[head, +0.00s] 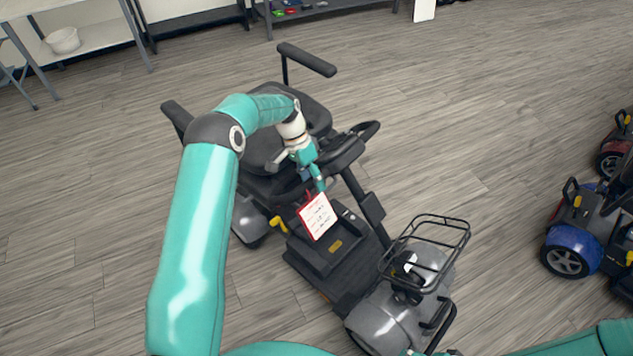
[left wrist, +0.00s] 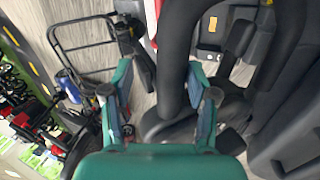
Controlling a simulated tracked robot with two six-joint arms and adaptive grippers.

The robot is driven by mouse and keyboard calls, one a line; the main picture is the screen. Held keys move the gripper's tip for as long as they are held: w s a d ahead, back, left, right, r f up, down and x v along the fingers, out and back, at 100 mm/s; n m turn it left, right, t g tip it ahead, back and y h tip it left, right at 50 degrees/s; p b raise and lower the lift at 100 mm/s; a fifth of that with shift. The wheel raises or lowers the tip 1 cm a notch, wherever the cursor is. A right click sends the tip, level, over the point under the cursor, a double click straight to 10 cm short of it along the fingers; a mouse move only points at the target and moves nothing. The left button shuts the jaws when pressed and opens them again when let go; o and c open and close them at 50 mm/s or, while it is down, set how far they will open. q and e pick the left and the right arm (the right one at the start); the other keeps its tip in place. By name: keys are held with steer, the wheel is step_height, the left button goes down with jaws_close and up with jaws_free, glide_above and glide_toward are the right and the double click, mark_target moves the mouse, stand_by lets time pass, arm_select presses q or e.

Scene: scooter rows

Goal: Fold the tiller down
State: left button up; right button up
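The grey and black scooter (head: 385,310) stands on the floor in the middle of the head view. Its tiller (head: 368,205) leans up toward the seat (head: 300,115), with a black looped handlebar (head: 368,130) at the top. A red-edged white tag (head: 317,216) hangs by the tiller. My left gripper (head: 317,178) is beside the tiller head, on the seat side. In the left wrist view its fingers (left wrist: 160,75) are apart, and a black curved bar (left wrist: 178,75) passes between or just beyond them; contact cannot be told. My right gripper is not clearly visible.
A wire basket (head: 430,240) sits at the scooter's front. A yellow lever (head: 278,223) is low by the seat. Floor between is clear.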

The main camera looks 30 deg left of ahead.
arm_select(q)
steer(key=shift+r, duration=0.1)
steer(key=shift+r, duration=0.1)
steer(key=v, duration=1.1)
steer(key=shift+a+r, duration=0.15)
steer(key=shift+r, duration=0.1)
steer(key=shift+w, duration=0.1)
steer(key=shift+c, duration=0.2)
